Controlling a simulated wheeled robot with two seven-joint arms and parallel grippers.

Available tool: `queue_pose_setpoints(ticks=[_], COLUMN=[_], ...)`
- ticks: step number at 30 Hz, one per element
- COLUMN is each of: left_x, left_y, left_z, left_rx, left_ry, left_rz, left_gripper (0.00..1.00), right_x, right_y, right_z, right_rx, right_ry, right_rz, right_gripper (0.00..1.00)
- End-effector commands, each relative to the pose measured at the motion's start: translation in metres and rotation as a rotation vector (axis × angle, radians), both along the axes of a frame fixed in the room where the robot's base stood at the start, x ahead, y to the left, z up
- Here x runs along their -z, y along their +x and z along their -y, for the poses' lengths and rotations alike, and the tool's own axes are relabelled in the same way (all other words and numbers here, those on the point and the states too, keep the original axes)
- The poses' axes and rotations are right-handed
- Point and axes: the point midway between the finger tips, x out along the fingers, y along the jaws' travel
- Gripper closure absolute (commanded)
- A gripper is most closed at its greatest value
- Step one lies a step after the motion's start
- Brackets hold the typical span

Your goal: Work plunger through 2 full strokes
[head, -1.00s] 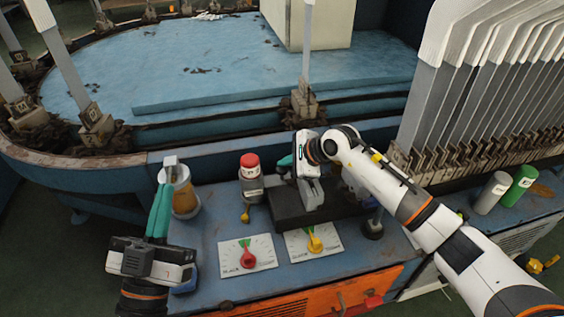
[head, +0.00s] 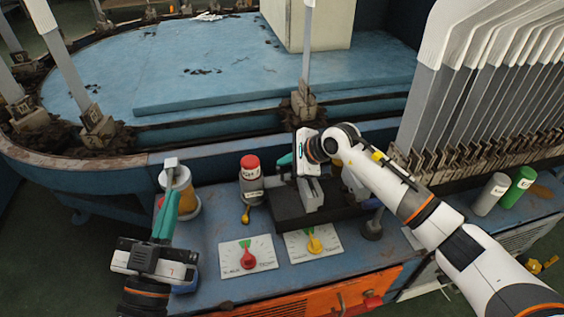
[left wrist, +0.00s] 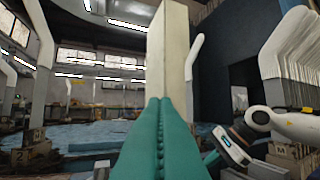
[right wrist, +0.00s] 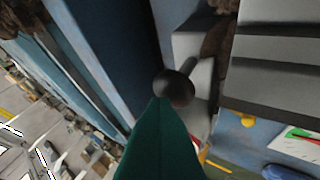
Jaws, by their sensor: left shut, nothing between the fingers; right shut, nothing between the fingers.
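My left gripper (head: 178,190) is shut and empty, its long teal fingers together beside an amber jar (head: 186,198) with a pale grey top piece (head: 170,162). In the left wrist view its fingers (left wrist: 162,105) point at a tall pale column. My right gripper (head: 285,160) is shut above the back of a dark base with a grey block (head: 311,194). In the right wrist view a dark round knob (right wrist: 174,88) shows at its teal fingertips; whether they touch, I cannot tell. I cannot tell for sure which part is the plunger.
A red-capped bottle (head: 250,168) stands between the grippers. A grey can (head: 491,194), a green can (head: 518,187) and a rack of boards (head: 470,90) are at right.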

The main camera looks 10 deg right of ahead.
Motion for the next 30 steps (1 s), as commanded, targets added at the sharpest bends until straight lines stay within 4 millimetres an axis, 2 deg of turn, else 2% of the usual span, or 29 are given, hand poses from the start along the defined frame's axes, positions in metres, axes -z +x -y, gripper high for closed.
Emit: queue_pose_setpoints(ticks=[21,30], left_x=[0.041,0.047], left_y=[0.009,0.009], left_z=[-0.004,-0.005], left_rx=[-0.016,-0.018], left_ry=[0.074,0.083], left_rz=[-0.273,-0.305], left_gripper=[1.00,1.00], right_x=[-0.020,-0.022], right_y=[0.000,0.000], right_z=[0.000,0.000], right_rx=[0.000,-0.001], right_ry=[0.000,0.001], right_rz=[-0.001,0.000], right_gripper=[1.00,1.00])
